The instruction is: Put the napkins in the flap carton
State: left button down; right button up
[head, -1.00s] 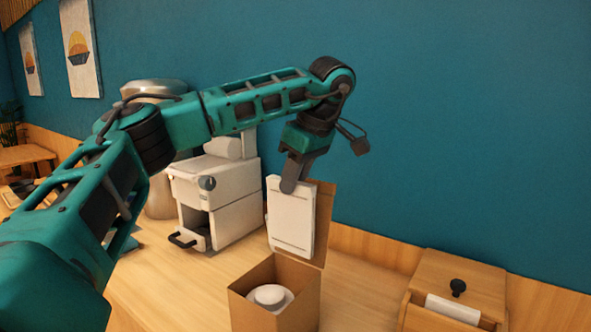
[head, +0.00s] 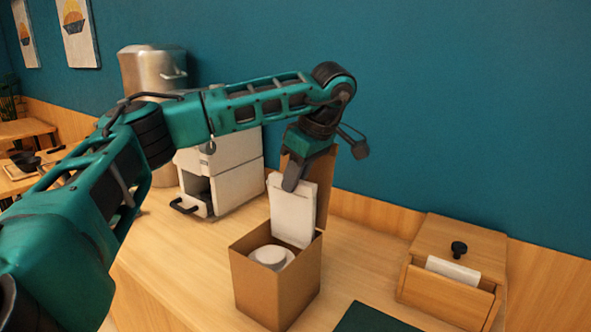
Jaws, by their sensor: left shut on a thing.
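My left gripper (head: 291,184) comes down from above and is shut on the top of a white napkin pack (head: 292,216). The pack hangs nearly upright. Its lower end is inside the mouth of the brown flap carton (head: 259,284), at the back near the raised flap (head: 323,182). The flap stands up behind the pack and is partly hidden by it and the gripper. A round white lidded container (head: 270,257) sits in the carton in front of the pack. The carton's floor is hidden. My right gripper is not in view.
A wooden box (head: 460,240) with a black knob and a white item in its open front stands at the right. A white machine (head: 222,175) and a metal pot (head: 150,75) stand behind left. A dark green mat (head: 370,320) lies at the bottom edge.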

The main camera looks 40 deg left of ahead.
aim_at(296, 228)
pick_arm(q)
jog(key=shift+f+b, duration=2.1)
jog(key=shift+f, duration=3.75)
